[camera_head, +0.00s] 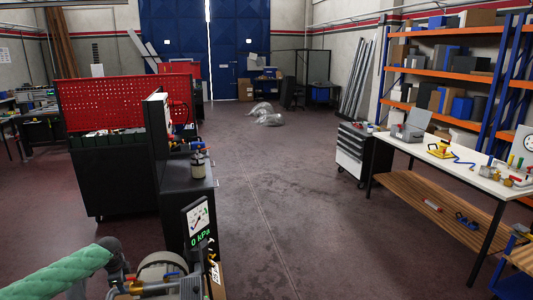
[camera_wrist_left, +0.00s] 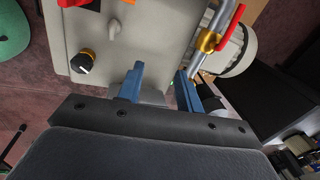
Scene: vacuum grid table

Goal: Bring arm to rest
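My left gripper (camera_wrist_left: 160,88) shows in the left wrist view with its two blue fingers apart and nothing between them. It is over a beige panel (camera_wrist_left: 145,45) with a black and orange knob (camera_wrist_left: 83,62) and a small toggle (camera_wrist_left: 115,28). A red-handled valve (camera_wrist_left: 228,28) with a brass fitting (camera_wrist_left: 208,42) is just beyond the right finger. I cannot tell if the fingers touch anything. In the head view I cannot make out my left gripper clearly among the equipment at the bottom left. My right gripper is not in view.
A black cabinet (camera_head: 186,195) stands behind. A white-topped workbench (camera_head: 468,168) is at right. The middle floor (camera_head: 275,200) is clear.

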